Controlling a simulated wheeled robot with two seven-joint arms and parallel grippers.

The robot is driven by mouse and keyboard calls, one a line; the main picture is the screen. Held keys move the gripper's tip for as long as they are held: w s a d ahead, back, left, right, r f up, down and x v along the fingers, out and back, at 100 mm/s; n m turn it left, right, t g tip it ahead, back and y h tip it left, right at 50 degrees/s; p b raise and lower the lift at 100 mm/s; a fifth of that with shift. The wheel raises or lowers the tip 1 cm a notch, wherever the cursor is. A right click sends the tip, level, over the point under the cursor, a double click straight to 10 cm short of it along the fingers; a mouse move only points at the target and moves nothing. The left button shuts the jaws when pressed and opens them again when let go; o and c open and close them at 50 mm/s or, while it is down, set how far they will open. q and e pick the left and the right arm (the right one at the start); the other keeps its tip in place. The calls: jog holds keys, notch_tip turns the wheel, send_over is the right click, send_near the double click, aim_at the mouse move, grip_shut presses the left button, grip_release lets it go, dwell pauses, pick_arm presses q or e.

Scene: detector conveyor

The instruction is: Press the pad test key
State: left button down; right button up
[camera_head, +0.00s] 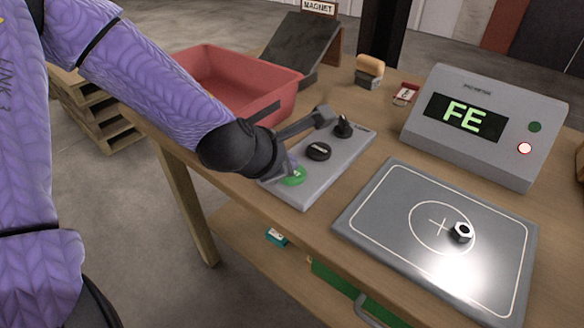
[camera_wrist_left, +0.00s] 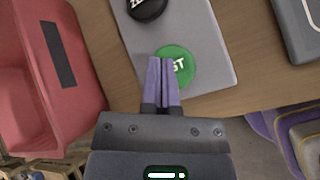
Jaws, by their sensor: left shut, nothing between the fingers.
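The test key is a round green button (camera_head: 293,176) at the near end of a grey key panel (camera_head: 310,187). In the left wrist view the green button (camera_wrist_left: 181,68) shows the letters "ST"; my fingers cover the rest of its label. My left gripper (camera_head: 289,164) reaches down at this button. Its two purple fingers (camera_wrist_left: 162,62) are shut together and empty, with the tips over the button's left part. I cannot tell whether they touch it. My right gripper is not in view.
A black button (camera_head: 318,151) and a black knob (camera_head: 343,127) share the panel. The display box (camera_head: 485,90) reads "FE" with a red light lit. A red bin (camera_head: 270,105) stands behind my arm.

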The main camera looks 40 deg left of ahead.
pick_arm(q)
jog(key=shift+r, duration=0.55)
notch_tip(320, 180, up, 4)
jog(key=p, duration=0.3)
jog(key=shift+f, duration=0.2)
jog(key=shift+r+p, duration=0.8)
jog(key=shift+p, duration=0.05)
jog(key=shift+f, duration=0.1)
